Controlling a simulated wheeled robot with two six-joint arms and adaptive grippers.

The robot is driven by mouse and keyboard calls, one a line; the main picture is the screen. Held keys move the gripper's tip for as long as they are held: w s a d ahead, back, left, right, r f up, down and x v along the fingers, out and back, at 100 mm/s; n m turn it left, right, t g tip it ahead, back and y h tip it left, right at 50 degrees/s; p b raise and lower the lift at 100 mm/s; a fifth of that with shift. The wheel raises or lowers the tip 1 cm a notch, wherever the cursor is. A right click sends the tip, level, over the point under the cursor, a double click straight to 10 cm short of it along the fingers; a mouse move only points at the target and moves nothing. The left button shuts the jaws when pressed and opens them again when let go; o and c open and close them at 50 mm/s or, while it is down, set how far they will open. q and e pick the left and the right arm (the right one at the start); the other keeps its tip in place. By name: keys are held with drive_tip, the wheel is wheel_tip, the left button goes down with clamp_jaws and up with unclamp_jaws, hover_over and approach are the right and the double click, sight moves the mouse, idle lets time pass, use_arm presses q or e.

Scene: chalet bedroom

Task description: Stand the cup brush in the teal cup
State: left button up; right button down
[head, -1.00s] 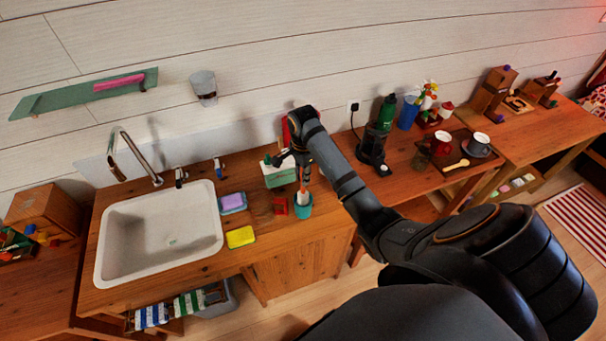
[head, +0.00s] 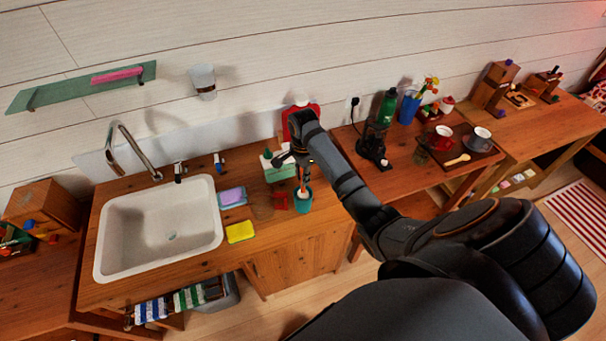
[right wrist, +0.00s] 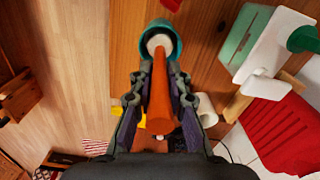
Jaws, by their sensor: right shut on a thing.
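The teal cup (head: 304,203) stands on the wooden counter right of the sink, and its rim shows at the top of the right wrist view (right wrist: 177,43). The cup brush has an orange-brown handle (right wrist: 159,92) and a whitish head. The head lies within the cup's mouth in the right wrist view; its depth is hard to tell. In the head view the brush (head: 303,186) is roughly upright above the cup. My right gripper (head: 300,168) is shut on the handle, above the cup; its fingers flank the handle in the wrist view (right wrist: 158,78). My left gripper is out of view.
A small red block (head: 280,202) and a green-and-white box (head: 276,171) stand close left of the cup. A yellow sponge (head: 240,232) and a purple sponge (head: 232,197) lie by the sink (head: 158,240). A red board (head: 298,118) leans behind.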

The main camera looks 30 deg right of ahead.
drive_tip(key=shift+f, duration=0.95)
drive_tip(key=c, duration=1.2)
unclamp_jaws()
wheel_tip(320, 180, up, 8)
drive_tip(key=shift+f, duration=0.25)
